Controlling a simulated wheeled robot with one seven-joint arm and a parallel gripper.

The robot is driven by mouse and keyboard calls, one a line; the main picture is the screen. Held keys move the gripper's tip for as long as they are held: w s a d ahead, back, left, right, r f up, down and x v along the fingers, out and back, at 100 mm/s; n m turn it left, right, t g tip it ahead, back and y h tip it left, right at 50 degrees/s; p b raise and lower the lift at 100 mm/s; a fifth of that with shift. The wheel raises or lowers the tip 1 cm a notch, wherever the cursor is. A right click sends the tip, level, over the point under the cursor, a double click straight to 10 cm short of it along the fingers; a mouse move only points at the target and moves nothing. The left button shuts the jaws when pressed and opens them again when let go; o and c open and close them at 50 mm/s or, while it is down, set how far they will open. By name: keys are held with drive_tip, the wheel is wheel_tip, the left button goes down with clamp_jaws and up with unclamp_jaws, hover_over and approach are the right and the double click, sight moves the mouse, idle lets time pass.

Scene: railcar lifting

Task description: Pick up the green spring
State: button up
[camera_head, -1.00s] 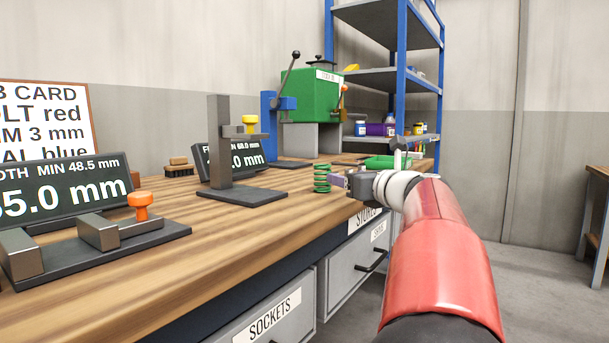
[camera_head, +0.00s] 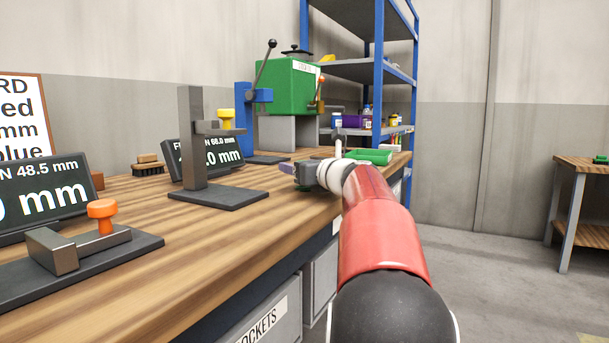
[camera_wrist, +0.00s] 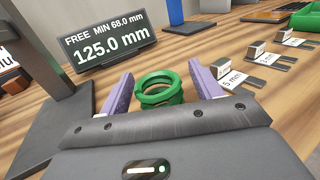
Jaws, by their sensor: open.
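The green spring (camera_wrist: 160,99) stands upright on the wooden bench in the wrist view. I look down onto its top coils. My gripper (camera_wrist: 160,75) is open, with one purple finger to the left of the spring and the other to its right. Gaps show between the fingers and the coils. The spring's near lower part is hidden behind the gripper body.
A grey gauge stand (camera_head: 195,140) and a display (camera_wrist: 103,38) reading 125.0 mm stand left of the spring. Small labelled metal blocks (camera_wrist: 240,67) lie to the right.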

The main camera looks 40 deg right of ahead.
drive_tip(key=shift+w, duration=0.15)
drive_tip(key=c, duration=1.2)
drive_tip(key=shift+c, duration=0.2)
